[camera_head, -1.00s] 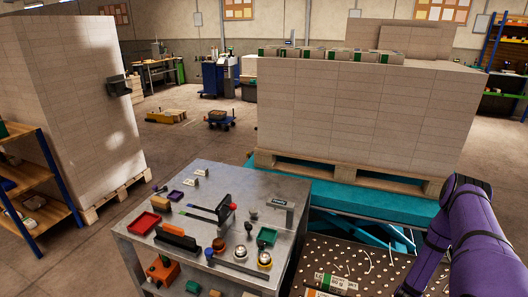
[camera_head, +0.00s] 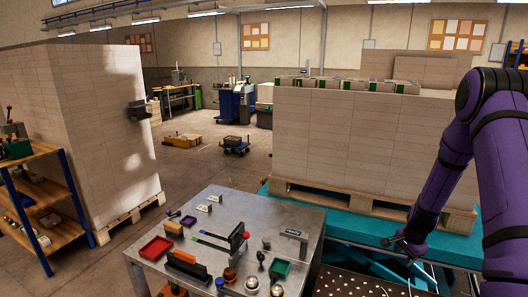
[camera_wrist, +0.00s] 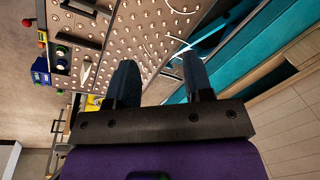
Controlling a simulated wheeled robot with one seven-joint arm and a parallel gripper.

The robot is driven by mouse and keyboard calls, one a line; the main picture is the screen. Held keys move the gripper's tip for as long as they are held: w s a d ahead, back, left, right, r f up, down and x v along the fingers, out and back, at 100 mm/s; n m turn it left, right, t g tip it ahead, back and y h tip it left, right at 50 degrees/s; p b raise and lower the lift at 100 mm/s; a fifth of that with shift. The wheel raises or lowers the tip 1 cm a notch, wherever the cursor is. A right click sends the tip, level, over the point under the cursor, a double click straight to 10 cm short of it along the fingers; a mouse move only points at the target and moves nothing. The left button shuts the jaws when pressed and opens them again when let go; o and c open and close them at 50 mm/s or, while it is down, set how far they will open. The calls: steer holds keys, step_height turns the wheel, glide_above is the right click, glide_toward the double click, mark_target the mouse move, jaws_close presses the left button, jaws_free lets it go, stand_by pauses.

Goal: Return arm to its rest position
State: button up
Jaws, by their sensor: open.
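My purple arm (camera_head: 445,185) is bent at the right of the head view. My gripper (camera_head: 398,243) is small there, low beside the teal lift and in front of the stacked pallet. In the wrist view my gripper (camera_wrist: 162,85) shows two dark fingers spread apart with nothing between them. Beyond the fingers is a perforated metal surface (camera_wrist: 145,30) with round studs.
A metal tool table (camera_head: 225,215) with trays and hand tools stands in front. A tall ream stack on a wooden pallet (camera_head: 375,205) rests on the teal lift (camera_head: 335,220). Another stack (camera_head: 85,130) and a shelf (camera_head: 50,200) stand left. Floor (camera_head: 205,165) between them is partly clear.

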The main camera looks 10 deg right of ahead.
steer(key=s+a+r+n+t, duration=0.1)
steer(key=s+a+r+n, duration=0.3)
steer(key=r, duration=0.7)
steer(key=a+r+n, duration=0.1)
steer(key=a+r, duration=0.6)
steer(key=r, duration=0.3)
steer(key=s+a+r+n+t, duration=0.1)
steer(key=s+a+r+n, duration=0.3)
steer(key=r, duration=0.7)
steer(key=s+a+r+n, duration=0.3)
steer(key=s+a+r, duration=0.3)
steer(key=s, duration=0.4)
steer(key=s+a+r+n+t, duration=0.1)
steer(key=s+a+r+n, duration=0.3)
steer(key=s, duration=0.7)
steer(key=shift+s+a+r, duration=0.2)
steer(key=shift+a+r, duration=0.7)
steer(key=shift+a, duration=0.05)
